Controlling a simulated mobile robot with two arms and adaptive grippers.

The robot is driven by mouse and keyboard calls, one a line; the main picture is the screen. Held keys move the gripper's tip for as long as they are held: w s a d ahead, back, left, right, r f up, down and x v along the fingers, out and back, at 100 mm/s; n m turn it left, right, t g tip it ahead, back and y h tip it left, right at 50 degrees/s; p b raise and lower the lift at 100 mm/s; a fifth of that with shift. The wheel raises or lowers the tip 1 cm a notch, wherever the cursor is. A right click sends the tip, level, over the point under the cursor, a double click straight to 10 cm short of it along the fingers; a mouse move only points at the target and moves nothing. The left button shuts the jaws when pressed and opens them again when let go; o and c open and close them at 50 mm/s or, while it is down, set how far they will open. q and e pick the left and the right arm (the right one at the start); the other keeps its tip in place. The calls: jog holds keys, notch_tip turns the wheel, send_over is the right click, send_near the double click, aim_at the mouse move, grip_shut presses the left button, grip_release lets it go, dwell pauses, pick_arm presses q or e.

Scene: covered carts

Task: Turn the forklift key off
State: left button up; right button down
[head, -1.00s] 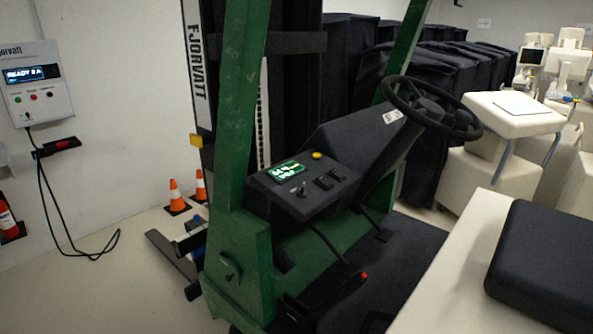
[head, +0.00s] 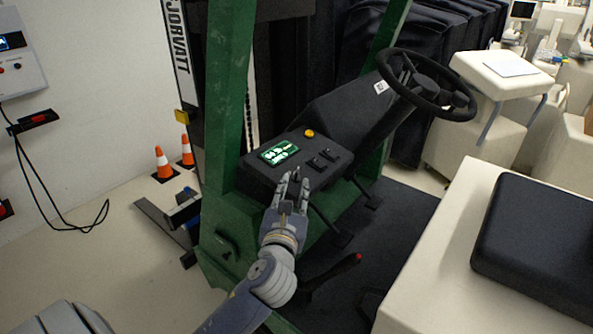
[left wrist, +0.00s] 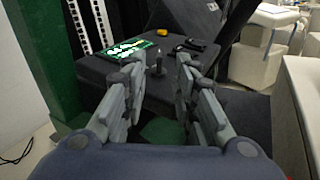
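The forklift's black control panel (head: 330,157) carries a lit green display (head: 279,153). The key (left wrist: 158,66) stands upright on the panel in the left wrist view, a small dark knob just right of the display. In the head view the key is mostly hidden behind my fingers. My left gripper (head: 292,186) is over the panel's near edge. In the left wrist view, its fingers (left wrist: 158,78) are open, one on each side of the key, with gaps showing. My right gripper is not in view.
A yellow button (head: 309,133) and black switches (head: 325,159) sit near the key. The steering wheel (head: 448,108) is behind to the right. A green post (head: 229,85) rises left of the panel. The seat (head: 535,240) is at the right.

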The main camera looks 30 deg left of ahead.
aim_at(297, 175)
pick_arm(q)
jog(key=p+x, duration=0.1)
jog(key=x, duration=0.5)
jog(key=shift+w+a, duration=0.2)
jog(key=shift+w, duration=0.1)
jog(key=shift+f, duration=0.1)
grip_shut()
